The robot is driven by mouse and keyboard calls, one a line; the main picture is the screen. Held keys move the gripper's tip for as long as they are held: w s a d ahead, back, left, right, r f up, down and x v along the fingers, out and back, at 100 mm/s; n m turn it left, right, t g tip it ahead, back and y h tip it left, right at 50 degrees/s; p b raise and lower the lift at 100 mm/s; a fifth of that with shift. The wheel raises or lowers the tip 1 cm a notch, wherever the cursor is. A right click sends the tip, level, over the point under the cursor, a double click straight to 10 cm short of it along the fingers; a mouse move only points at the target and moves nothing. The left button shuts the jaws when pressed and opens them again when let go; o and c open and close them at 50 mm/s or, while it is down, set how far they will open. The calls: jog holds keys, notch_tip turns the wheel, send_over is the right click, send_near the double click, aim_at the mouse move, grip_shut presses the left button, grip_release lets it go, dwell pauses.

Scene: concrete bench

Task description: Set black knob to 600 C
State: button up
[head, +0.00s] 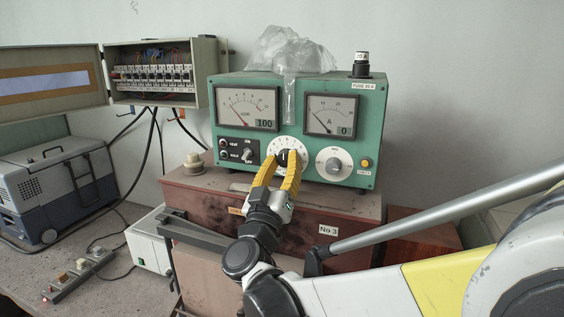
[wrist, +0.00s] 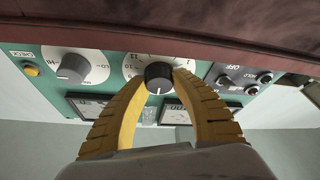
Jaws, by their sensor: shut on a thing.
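The black knob (head: 291,157) sits on a white numbered dial (head: 278,143) low on the front of the green control box (head: 285,90). My gripper (head: 283,160) has its two yellow fingers on either side of the knob, shut on it. In the wrist view, which looks upside down, the gripper (wrist: 159,74) holds the black knob (wrist: 158,80) between its tips, and the knob's white mark points down toward me.
A grey knob (head: 333,165) is right of the black one, with a yellow button (head: 366,163) beyond it. The box stands on a reddish-brown cabinet (head: 350,203). A clear plastic bag (head: 285,48) lies on top.

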jog(key=o, duration=1.2)
jog(key=v, duration=1.2)
